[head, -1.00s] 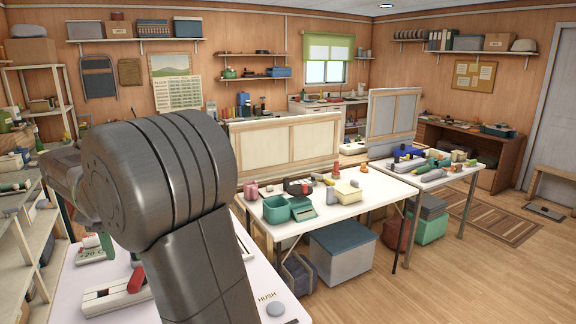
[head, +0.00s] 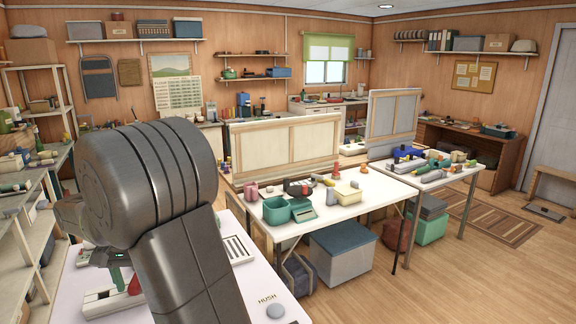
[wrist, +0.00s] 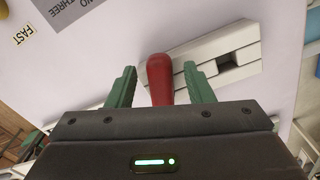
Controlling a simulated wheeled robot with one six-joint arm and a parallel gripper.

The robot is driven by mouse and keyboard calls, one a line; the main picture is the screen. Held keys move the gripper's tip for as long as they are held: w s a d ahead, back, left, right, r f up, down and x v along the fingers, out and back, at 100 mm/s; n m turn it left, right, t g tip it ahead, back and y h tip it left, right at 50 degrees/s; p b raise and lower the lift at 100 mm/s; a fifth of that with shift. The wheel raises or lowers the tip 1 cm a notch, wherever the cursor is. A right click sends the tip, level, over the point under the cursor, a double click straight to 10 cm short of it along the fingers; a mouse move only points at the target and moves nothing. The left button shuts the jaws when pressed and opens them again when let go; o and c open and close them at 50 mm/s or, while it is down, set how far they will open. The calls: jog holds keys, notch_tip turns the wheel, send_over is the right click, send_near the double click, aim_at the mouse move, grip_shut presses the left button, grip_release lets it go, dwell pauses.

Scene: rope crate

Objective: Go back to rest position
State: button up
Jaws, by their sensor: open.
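My gripper (wrist: 158,76) is open in the wrist view, with its two green fingers apart. A red lever handle (wrist: 160,78) stands between the fingers, with a visible gap on each side. The handle belongs to a white slotted base (wrist: 225,50) on a pale table. In the head view, a green finger of my gripper (head: 119,266) shows just above the red handle (head: 135,282) and white base (head: 112,301). My own dark arm hides much of this area.
The pale table (head: 262,293) also carries a grey round button (head: 276,311) and a slotted plate (head: 238,248). A shelf rack (head: 45,240) stands close on the left. A cluttered white table (head: 345,207) stands further right. The wooden floor at right is mostly clear.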

jog(key=shift+w+d+r+n+b, duration=0.1)
jog(key=shift+d+n+b, duration=0.15)
jog(key=shift+n, duration=0.35)
jog(key=shift+w+d+n+b, duration=0.1)
jog(key=shift+n+b, duration=0.15)
jog(key=shift+n, duration=0.35)
